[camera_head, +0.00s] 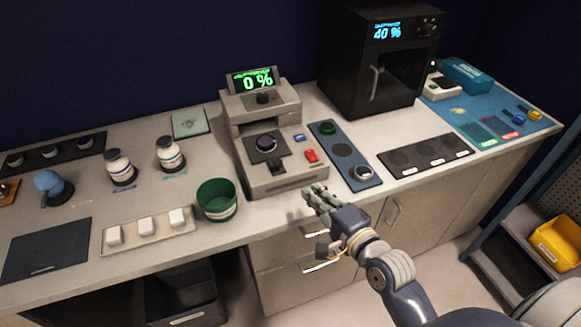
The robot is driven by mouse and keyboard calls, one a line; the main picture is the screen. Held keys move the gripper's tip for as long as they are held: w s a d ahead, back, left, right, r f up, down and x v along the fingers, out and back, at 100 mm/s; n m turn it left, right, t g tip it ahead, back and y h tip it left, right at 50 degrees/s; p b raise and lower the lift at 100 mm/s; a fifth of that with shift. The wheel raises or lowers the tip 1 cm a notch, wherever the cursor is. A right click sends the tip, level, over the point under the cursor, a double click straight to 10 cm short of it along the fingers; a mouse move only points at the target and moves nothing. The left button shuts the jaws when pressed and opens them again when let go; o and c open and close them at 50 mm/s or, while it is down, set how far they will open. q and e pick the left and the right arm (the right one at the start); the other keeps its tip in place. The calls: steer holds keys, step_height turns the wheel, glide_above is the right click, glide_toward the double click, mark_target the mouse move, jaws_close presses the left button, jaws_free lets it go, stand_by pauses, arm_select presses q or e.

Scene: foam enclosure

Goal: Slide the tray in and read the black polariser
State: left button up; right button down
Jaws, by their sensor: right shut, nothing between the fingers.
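The grey reader (288,180) stands mid-counter with a lit display (254,79) showing "0 %" in green. A dark square tray (281,153) lies on its lower deck in front of the raised housing. A round black piece, seemingly the black polariser (266,142), sits on the tray, not under the housing. A red button (311,156) and a small blue button (299,137) are to the right of the tray. My right gripper (311,190) is shut and empty just in front of the reader's front right corner. My left gripper is out of view.
A blue-grey strip (345,172) with round spots, one holding a silver-rimmed piece (363,172), lies right of the reader. A green cup (217,199) stands close on its left. A black oven (355,98) showing "40 %" stands behind right. The counter's front edge runs beneath my right gripper.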

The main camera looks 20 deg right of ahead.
mark_target(272, 137)
steer(key=p+x, duration=0.2)
steer(key=x, duration=0.9)
steer(key=shift+w+p, duration=0.3)
steer(key=shift+w+a+f, duration=0.1)
steer(key=shift+f, duration=0.05)
steer(key=b+x, duration=0.1)
steer(key=x, duration=0.4)
steer(key=d+r+b+x, duration=0.1)
steer(key=b+x, duration=0.1)
steer(key=x, duration=0.3)
steer(key=d+r+b+x, duration=0.1)
steer(key=b+x, duration=0.1)
steer(key=x, duration=0.3)
steer(key=shift+w+r, duration=0.1)
steer(key=shift+w, duration=0.25)
steer(key=shift+d+r, duration=0.1)
steer(key=shift+r, duration=0.15)
steer(key=shift+r, duration=0.1)
